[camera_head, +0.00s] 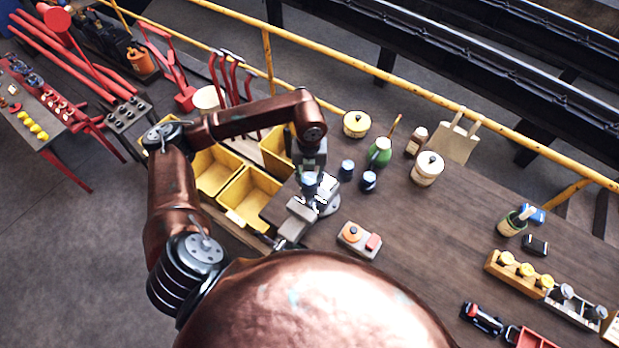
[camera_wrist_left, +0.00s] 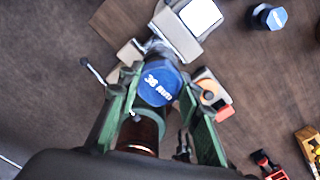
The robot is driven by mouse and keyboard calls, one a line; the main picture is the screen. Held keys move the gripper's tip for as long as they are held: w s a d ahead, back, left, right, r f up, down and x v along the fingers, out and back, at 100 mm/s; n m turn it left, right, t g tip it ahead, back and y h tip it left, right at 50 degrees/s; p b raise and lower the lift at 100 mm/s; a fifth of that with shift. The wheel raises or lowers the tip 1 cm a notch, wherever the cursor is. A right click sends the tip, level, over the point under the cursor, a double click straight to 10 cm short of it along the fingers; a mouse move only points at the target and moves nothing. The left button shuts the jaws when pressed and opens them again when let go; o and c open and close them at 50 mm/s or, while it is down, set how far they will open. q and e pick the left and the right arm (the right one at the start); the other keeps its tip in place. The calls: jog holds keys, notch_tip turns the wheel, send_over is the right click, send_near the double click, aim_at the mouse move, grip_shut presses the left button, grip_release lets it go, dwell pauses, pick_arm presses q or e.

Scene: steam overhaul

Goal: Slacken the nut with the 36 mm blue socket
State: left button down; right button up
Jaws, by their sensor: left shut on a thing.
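My left gripper (camera_head: 309,172) is over the bench, at a grey metal fixture (camera_head: 328,200). In the left wrist view its green fingers (camera_wrist_left: 165,100) are closed around a blue-topped socket (camera_wrist_left: 160,82). White lettering on the socket's top lies upside down and seems to read 36. The held socket is right over the fixture; I cannot tell whether it sits on the nut, which is hidden. Two other dark, blue-topped sockets stand just right of the gripper, one farther back (camera_head: 346,170) and one nearer (camera_head: 368,181). My right gripper is not in view.
Yellow bins (camera_head: 248,196) stand to the left. The bench's middle right is clear.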

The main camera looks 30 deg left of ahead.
pick_arm(q)
jog(key=shift+f+b, duration=1.75)
jog(key=shift+f, duration=0.2)
jog(key=c, duration=1.9)
grip_release()
grip_shut()
jog(key=n, duration=0.4)
